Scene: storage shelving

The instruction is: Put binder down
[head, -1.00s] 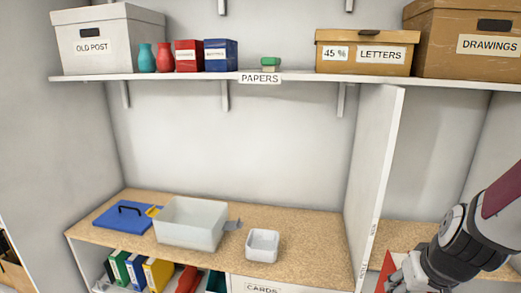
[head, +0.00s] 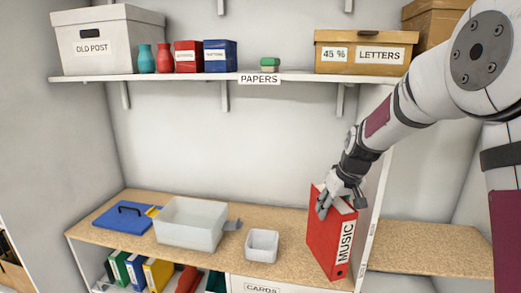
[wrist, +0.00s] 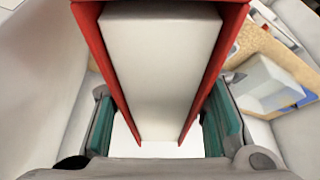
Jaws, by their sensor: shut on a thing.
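A red binder (head: 322,232) with a MUSIC label stands upright, slightly tilted, at the right end of the wooden counter (head: 292,222), close to the white divider. My gripper (head: 338,200) is shut on the binder's upper part from above. In the wrist view the red covers and pale inside of the binder (wrist: 160,60) fill the middle, between my gripper's teal finger pads (wrist: 160,125). The binder's lower end is near the counter's front edge. I cannot tell whether it touches the counter.
A small white bin (head: 262,244) is left of the binder. A larger translucent bin (head: 188,224) and a blue lid (head: 125,218) are farther left. The white divider (head: 372,210) stands just right of the binder. The upper shelf (head: 290,76) holds boxes and vases.

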